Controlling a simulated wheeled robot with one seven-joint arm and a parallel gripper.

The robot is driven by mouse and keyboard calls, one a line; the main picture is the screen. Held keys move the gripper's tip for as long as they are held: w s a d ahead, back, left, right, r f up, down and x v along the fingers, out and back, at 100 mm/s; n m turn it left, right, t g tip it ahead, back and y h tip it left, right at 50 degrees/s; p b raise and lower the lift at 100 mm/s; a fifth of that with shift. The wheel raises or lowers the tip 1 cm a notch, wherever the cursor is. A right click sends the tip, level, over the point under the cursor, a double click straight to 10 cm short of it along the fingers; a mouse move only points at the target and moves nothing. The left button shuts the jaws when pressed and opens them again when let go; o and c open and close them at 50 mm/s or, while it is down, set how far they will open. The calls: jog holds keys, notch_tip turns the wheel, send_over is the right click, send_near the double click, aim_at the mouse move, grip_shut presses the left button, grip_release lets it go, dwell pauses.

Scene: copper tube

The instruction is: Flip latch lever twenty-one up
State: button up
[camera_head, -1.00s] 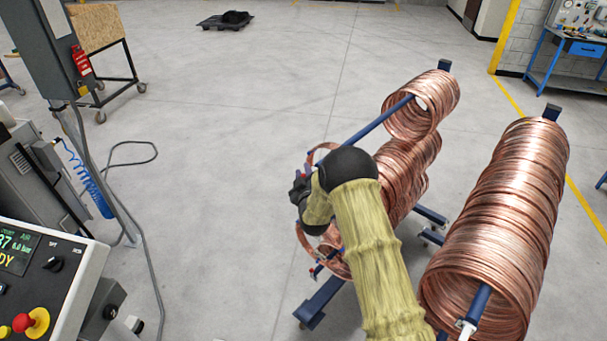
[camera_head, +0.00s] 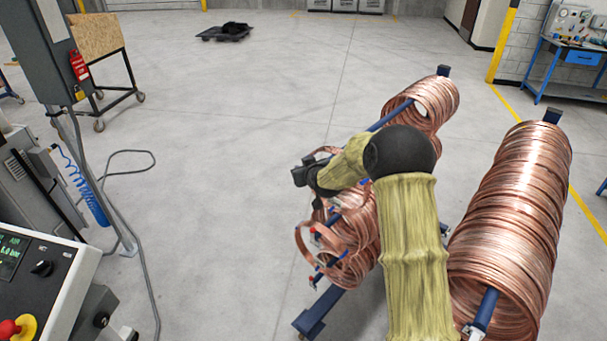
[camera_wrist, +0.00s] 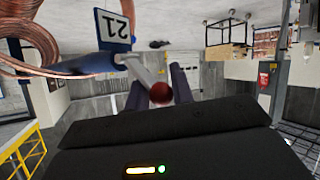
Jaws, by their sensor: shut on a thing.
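The wrist view is upside down. It shows a blue plate marked 21 (camera_wrist: 113,27) at the end of a blue rod with copper coil on it. A grey latch lever (camera_wrist: 141,72) runs from beside this plate to a dark red ball knob (camera_wrist: 160,94). My gripper (camera_wrist: 158,80) has one finger on each side of the knob and is shut on it. In the head view my gripper (camera_head: 304,175) is at the near end of the left coil rack, above loose copper loops. My arm hides the lever there.
Copper coils (camera_head: 350,240) hang on the left rack beside my arm. A large coil roll (camera_head: 510,220) stands at the right. A control panel (camera_head: 35,270) with a red button is at the lower left. The floor (camera_head: 230,200) between is clear.

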jog(key=m+g, duration=0.1)
jog(key=w+d+m+g+y+p, duration=0.1)
jog(key=shift+r+g+y, duration=0.3)
jog(key=shift+r+g, duration=0.05)
jog(key=shift+g, duration=0.05)
grip_shut()
jog(key=m+g+y, duration=0.1)
jog(key=w+d+m+g+y, duration=0.1)
jog(key=g, duration=0.1)
jog(key=shift+m+p, duration=0.3)
jog(key=shift+p, duration=0.05)
jog(key=o, duration=0.9)
grip_release()
jog(key=shift+a, duration=0.1)
jog(key=shift+r, duration=0.1)
